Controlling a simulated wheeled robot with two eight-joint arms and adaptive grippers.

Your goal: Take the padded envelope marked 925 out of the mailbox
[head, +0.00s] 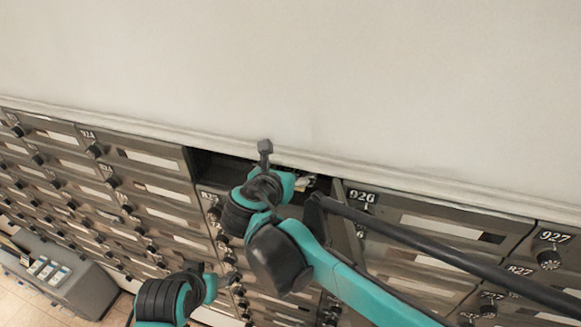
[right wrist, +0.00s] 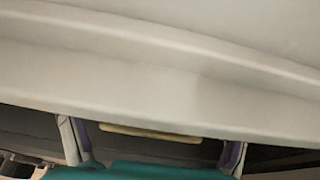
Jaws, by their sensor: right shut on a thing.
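The open mailbox (head: 220,166) is a dark slot in the top row, just under the wall ledge. My right arm reaches up to it, and its wrist covers much of the opening. In the right wrist view my right gripper (right wrist: 155,150) has a finger on each side of a thin tan edge, the padded envelope (right wrist: 150,133), and is shut on it. The marking 925 cannot be read. A small pale and yellowish patch shows beside the wrist in the head view. My left arm's end (head: 175,298) is low in front of the boxes; its fingers cannot be made out.
An open mailbox door (head: 346,222) stands out right of the opening, close to my right arm. Box 926 (head: 420,215) and box 927 (head: 549,258) are shut, with knobs sticking out. The pale ledge (right wrist: 150,85) runs close above. A grey cabinet (head: 75,285) stands at lower left.

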